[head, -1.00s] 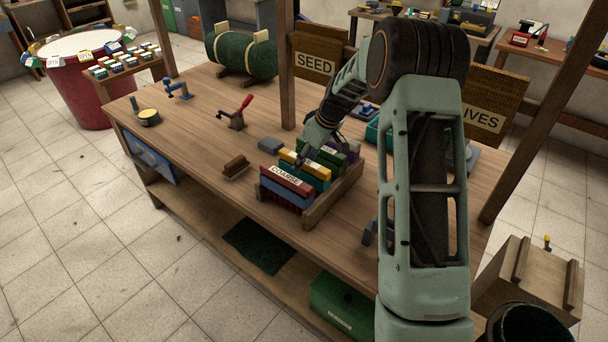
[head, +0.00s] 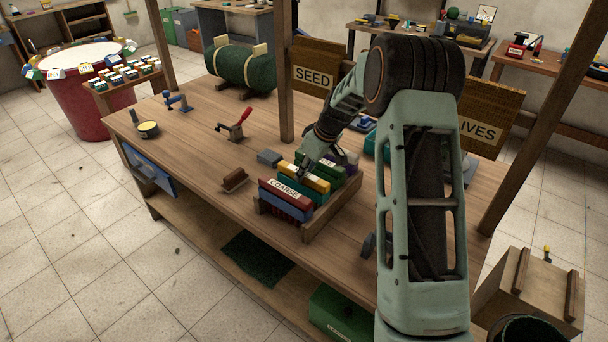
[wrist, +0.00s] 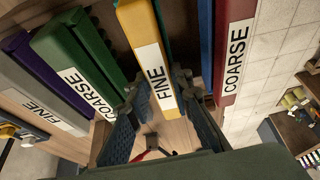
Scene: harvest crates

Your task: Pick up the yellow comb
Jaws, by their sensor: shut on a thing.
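The yellow comb (head: 317,184) stands among other coloured combs in a wooden rack (head: 335,207) on the workbench. In the wrist view the yellow comb (wrist: 149,58) has a white label reading FINE. My gripper (head: 303,172) reaches down onto the comb from above. In the wrist view the fingers of my gripper (wrist: 163,112) are on both sides of the yellow comb, shut on it. A green COARSE comb (wrist: 78,62) is on its left, and teal and blue combs are partly hidden on its right. I cannot tell whether the comb is raised from the rack.
A red COARSE comb (head: 286,190) is at the near end of the rack, also seen in the wrist view (wrist: 233,50). A brown brush (head: 234,180) and a grey block (head: 269,157) lie left of the rack. A red-handled clamp (head: 238,126) is farther back. The bench's left part is mostly clear.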

